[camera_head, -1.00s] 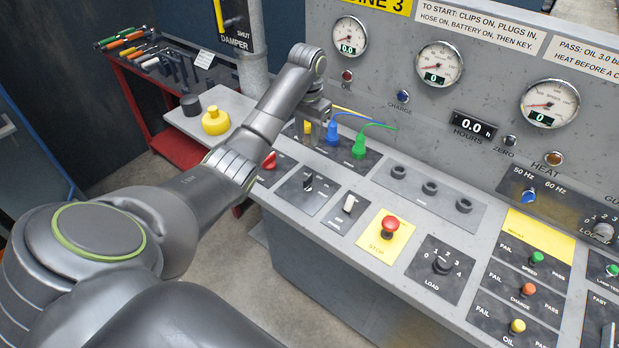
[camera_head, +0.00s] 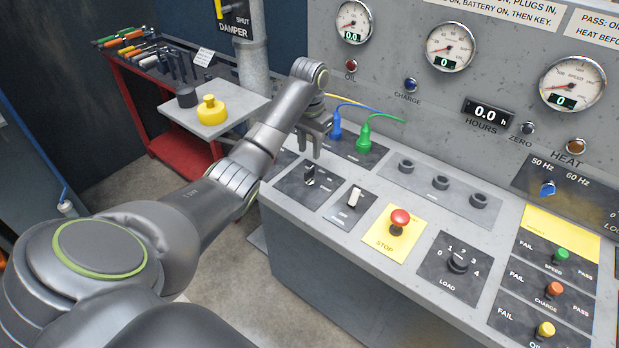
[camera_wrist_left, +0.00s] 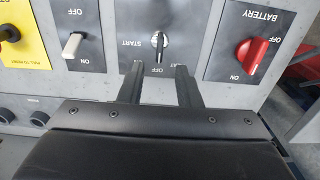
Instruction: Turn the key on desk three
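The key (camera_head: 310,176) stands on a black switch plate on the grey desk. In the left wrist view the key (camera_wrist_left: 160,42) is a small metal piece, lined up between the words OFF and START. My left gripper (camera_head: 313,148) reaches in from the left, above and just behind the key. In the left wrist view the two dark fingers of my left gripper (camera_wrist_left: 159,70) are apart, with nothing between them. The key lies just beyond the fingertips, roughly centred on the gap. My right gripper is in neither view.
A red battery switch (camera_wrist_left: 251,54) is right of the key in the left wrist view; a white rocker switch (camera_wrist_left: 73,45) is left. A red stop button (camera_head: 400,217) and blue and green plugs (camera_head: 364,137) are nearby. Gauges (camera_head: 450,47) line the upright panel.

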